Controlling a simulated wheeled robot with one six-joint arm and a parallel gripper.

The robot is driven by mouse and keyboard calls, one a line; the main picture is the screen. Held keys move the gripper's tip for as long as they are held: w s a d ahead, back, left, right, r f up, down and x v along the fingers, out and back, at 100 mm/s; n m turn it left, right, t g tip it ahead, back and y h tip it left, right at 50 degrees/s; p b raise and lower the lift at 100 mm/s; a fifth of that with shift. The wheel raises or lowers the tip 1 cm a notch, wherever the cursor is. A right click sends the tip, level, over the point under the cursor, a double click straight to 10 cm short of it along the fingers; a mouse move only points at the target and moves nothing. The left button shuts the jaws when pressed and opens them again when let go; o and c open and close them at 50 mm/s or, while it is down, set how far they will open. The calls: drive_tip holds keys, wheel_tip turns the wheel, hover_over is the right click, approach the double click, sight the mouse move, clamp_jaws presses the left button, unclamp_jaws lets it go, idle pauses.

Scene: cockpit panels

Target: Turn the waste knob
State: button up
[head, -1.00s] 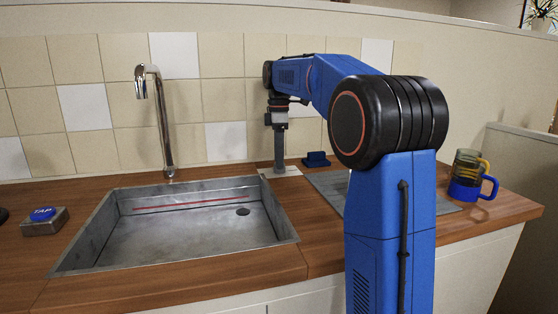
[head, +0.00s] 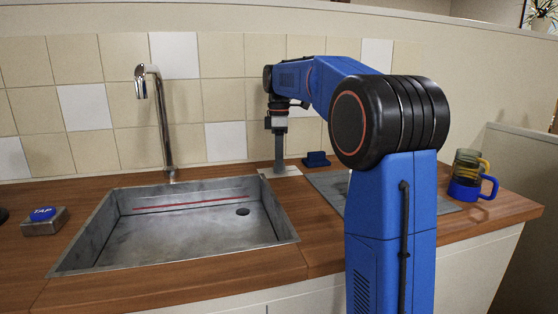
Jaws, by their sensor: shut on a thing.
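The steel sink (head: 80,235) is to the left of the post. Its round drain hole (head: 243,211) shows in the floor, and red and dark lines run along its back wall.
A chrome tap (head: 165,120) stands behind the sink. A blue TAP button (head: 43,214) sits at the left. A small dark blue object (head: 316,160) is just right of the post.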

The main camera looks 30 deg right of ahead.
drive_tip(key=m, duration=0.8)
drive_tip(key=shift+d+m, duration=0.1)
drive_tip(key=shift+m, duration=0.3)
drive_tip(key=m, duration=0.4)
drive_tip(key=shift+m, duration=0.3)
drive_tip(key=shift+m+t, duration=0.3)
drive_tip(key=shift+m, duration=1.7)
drive_tip(key=o, duration=1.1)
drive_tip(key=shift+c, duration=0.2)
